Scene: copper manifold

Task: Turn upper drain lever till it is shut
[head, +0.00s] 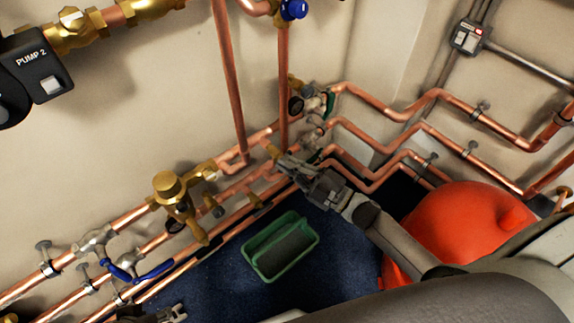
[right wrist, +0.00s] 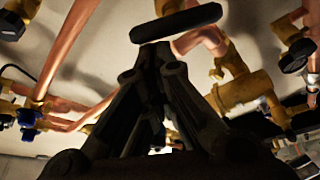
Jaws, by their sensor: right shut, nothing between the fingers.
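My right gripper (head: 281,158) reaches in from the lower right to the copper pipes by the wall corner. Its fingers are shut and empty. In the right wrist view the closed fingers (right wrist: 153,50) point up at a dark, slightly tilted bar (right wrist: 176,23), which looks like a lever handle. The bar lies just past the fingertips; whether they touch cannot be told. In the head view I cannot pick out this bar; the gripper and fittings crowd the spot. My left gripper (head: 172,313) shows only in part at the bottom edge.
Copper pipes with brass valves (head: 168,187) run along the wall close around the right gripper. A blue-handled valve (head: 152,271) is at lower left. A green tray (head: 281,245) lies on the blue floor. A red-orange tank (head: 455,225) stands beside my right arm.

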